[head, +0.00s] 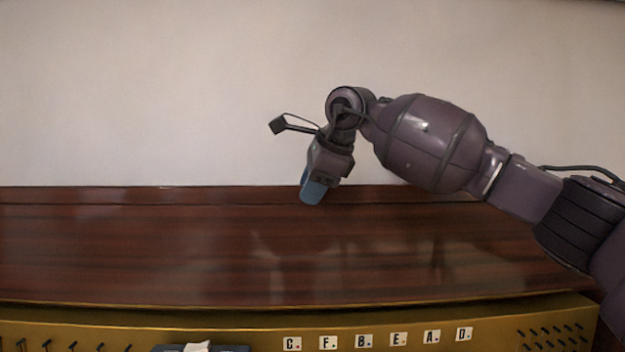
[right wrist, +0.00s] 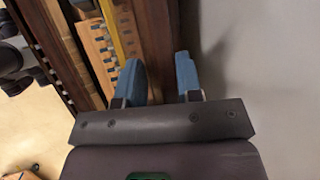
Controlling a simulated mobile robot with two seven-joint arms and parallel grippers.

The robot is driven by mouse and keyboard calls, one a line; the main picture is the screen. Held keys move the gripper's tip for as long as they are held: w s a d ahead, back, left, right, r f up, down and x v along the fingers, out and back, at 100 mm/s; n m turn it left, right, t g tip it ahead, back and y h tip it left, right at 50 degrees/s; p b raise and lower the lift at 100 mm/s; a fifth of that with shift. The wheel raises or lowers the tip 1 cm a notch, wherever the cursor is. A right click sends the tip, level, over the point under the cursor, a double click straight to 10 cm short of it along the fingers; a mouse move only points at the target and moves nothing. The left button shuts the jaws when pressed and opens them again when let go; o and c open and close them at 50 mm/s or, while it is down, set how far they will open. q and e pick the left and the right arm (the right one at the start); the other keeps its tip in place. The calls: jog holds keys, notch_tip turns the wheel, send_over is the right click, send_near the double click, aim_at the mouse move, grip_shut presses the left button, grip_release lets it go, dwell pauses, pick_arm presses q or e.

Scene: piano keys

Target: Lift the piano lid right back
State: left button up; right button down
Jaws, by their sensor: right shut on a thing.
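The piano lid (head: 150,250) is a broad glossy dark reddish-brown wooden panel across the head view. Its far edge meets the pale wall in the picture. My right gripper (head: 312,190) reaches in from the right, with its blue fingertips at that far edge, near the middle. In the right wrist view my right gripper (right wrist: 162,82) has one blue finger on each side of the brown lid (right wrist: 153,35) and is shut on its edge. The exact contact is partly hidden by the fingers. My left gripper is not in view.
Below the lid is a gold-coloured strip (head: 220,338) with several white letter tiles (head: 363,341). A small white object (head: 198,347) on a dark base is cut off at the bottom. The plain wall (head: 150,90) stands behind the lid.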

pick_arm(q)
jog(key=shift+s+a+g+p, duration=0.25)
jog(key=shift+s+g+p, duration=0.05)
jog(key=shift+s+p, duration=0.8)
pick_arm(e)
jog(key=w, duration=0.2)
jog(key=w+f, duration=0.1)
jog(key=w, duration=0.1)
jog(key=shift+w+f, duration=0.15)
jog(key=shift+w, duration=0.15)
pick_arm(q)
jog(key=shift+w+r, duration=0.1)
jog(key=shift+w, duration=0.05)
pick_arm(e)
jog(key=c, duration=1)
grip_release()
jog(key=shift+c, duration=0.2)
jog(key=shift+w, duration=0.1)
